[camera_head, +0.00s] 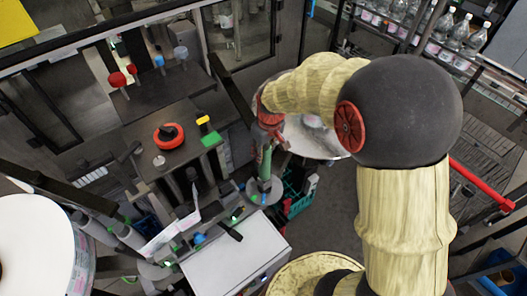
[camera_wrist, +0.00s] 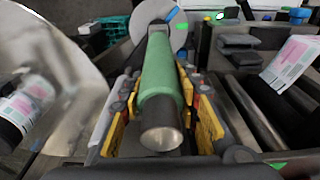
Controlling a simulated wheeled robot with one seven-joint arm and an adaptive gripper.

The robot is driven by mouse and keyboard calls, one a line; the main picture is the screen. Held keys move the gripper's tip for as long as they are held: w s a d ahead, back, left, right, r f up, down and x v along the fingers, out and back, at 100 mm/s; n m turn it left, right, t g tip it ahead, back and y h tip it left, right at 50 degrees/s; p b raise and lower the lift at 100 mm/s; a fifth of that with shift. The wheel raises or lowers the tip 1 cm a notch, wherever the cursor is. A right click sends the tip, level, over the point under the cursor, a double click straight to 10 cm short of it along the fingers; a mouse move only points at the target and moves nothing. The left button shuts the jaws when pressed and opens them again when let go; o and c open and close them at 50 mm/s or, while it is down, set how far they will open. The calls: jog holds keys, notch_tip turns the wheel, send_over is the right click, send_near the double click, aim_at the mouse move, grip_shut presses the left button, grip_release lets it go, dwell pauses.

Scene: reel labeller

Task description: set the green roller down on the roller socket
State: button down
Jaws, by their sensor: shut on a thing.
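The green roller (camera_head: 264,163) hangs roughly upright below my gripper (camera_head: 268,128) in the head view. In the wrist view the roller (camera_wrist: 161,75) runs away from the camera, its bare metal end (camera_wrist: 161,138) nearest. The yellow-padded fingers of my gripper (camera_wrist: 163,100) lie on both sides of it, shut on it. A round grey disc (camera_head: 264,196) lies under the roller's lower end, probably the roller socket; it also shows at the roller's far end in the wrist view (camera_wrist: 178,27). Whether the roller touches it I cannot tell; the contact is hidden.
A white-topped box (camera_head: 225,262) stands in front of the disc. A teal crate (camera_head: 297,199) is just right of it. A large shiny disc (camera_wrist: 50,70) is close on the left in the wrist view. A printed label sheet (camera_wrist: 292,63) is at right.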

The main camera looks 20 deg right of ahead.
jog(key=shift+f, duration=0.45)
jog(key=c, duration=1.2)
grip_release()
jog(key=shift+c, duration=0.2)
jog(key=r, duration=0.4)
jog(key=s+r, duration=0.1)
jog(key=r, duration=0.7)
jog(key=shift+s+d, duration=0.3)
jog(key=shift+s, duration=0.05)
jog(key=shift+f, duration=0.1)
jog(key=shift+s+f+m, duration=0.1)
jog(key=shift+m, duration=0.3)
jog(key=s+f+m+t+b, duration=0.1)
jog(key=s+f+t+b, duration=0.1)
jog(key=s+f+b, duration=0.5)
jog(key=s+f+m+t+b, duration=0.1)
jog(key=s+f+b, duration=0.7)
jog(key=s+b, duration=0.5)
jog(key=b, duration=0.5)
jog(key=shift+s+a+m+t+h, duration=0.15)
jog(key=shift+s+m+t+h, duration=0.15)
jog(key=shift+m+t, duration=0.1)
